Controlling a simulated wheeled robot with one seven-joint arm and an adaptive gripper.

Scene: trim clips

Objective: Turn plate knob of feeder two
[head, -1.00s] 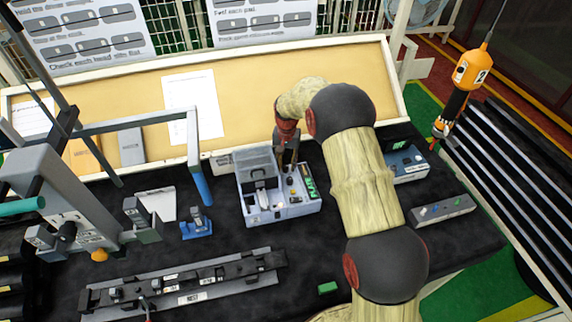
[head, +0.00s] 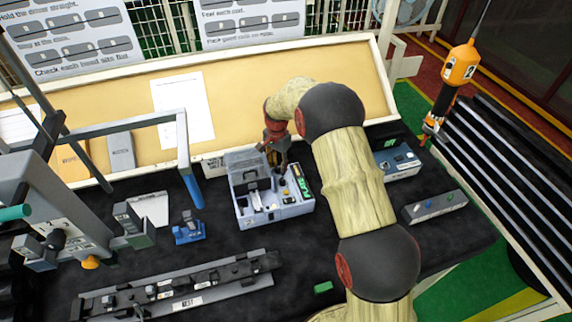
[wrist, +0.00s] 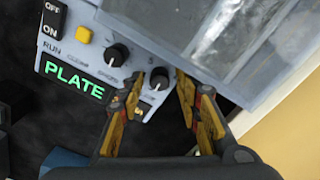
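A grey-blue feeder box (head: 275,212) with a clear-lidded bin stands mid-table under my arm in the head view. In the wrist view its control panel (wrist: 75,50) carries a green-lit PLATE display (wrist: 74,80), a yellow button (wrist: 84,35) and two black knobs with white pointers. One knob (wrist: 117,54) is left of my fingers. The other knob (wrist: 158,79) appears between the fingertips of my gripper (wrist: 161,75). My gripper is open, its fingers apart on either side of that knob. Contact and height above the panel cannot be told. No feeder number is readable.
The bin's clear lid (wrist: 235,45) is close beside the right finger. A second blue-grey box (head: 398,163) stands right of my arm. A grey switch bar (head: 435,207), a blue fixture (head: 188,230) and a long rail (head: 180,290) lie on the black mat.

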